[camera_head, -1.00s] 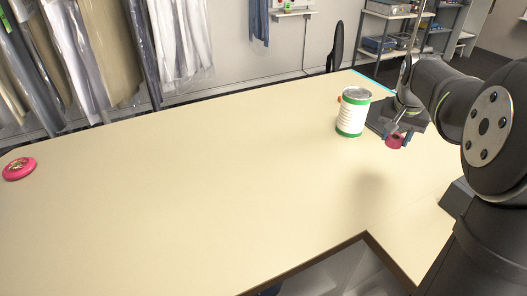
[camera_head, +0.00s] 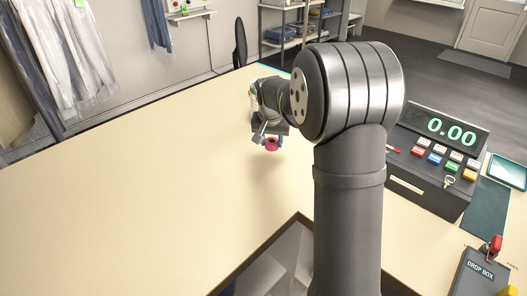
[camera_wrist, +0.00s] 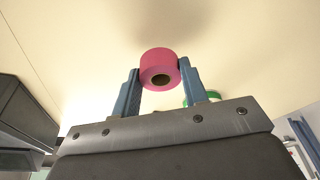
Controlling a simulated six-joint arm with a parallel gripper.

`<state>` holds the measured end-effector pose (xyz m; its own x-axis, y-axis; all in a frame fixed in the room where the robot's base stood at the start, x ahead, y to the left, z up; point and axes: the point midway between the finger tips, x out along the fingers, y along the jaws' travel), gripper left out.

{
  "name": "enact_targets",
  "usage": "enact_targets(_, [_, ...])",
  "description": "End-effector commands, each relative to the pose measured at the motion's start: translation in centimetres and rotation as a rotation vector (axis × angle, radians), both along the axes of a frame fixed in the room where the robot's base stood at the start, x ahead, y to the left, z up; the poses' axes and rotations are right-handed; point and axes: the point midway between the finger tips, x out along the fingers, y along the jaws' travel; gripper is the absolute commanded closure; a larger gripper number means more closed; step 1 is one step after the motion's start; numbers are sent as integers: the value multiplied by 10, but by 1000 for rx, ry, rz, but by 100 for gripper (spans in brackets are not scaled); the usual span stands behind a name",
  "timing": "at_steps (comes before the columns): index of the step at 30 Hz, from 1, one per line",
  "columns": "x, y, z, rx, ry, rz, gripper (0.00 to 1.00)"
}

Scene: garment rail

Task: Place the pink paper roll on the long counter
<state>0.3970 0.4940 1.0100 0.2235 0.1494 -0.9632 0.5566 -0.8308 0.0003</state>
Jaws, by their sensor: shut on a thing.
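The pink paper roll (camera_head: 271,144) is held between the two blue fingers of my gripper (camera_head: 268,138), over the far right part of the long counter (camera_head: 130,165). In the wrist view the roll (camera_wrist: 160,63) sits between the fingertips (camera_wrist: 158,75), its dark core hole facing the camera. The pale counter top (camera_wrist: 90,40) fills the background there. I cannot tell exactly how far the roll is above the counter.
A green and white can (camera_head: 253,97) stands just behind my gripper, mostly hidden by my arm; its green rim (camera_wrist: 213,96) shows in the wrist view. A cash register (camera_head: 435,150) and a drop box (camera_head: 478,275) are at right. The counter's left and middle are clear.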

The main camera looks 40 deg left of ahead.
Motion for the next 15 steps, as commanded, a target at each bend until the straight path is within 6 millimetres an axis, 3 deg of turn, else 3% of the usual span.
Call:
enact_targets(6, [-8,20,-13,-2,0,1,82])
enact_targets(15, [-8,20,-48,-2,1,0,82])
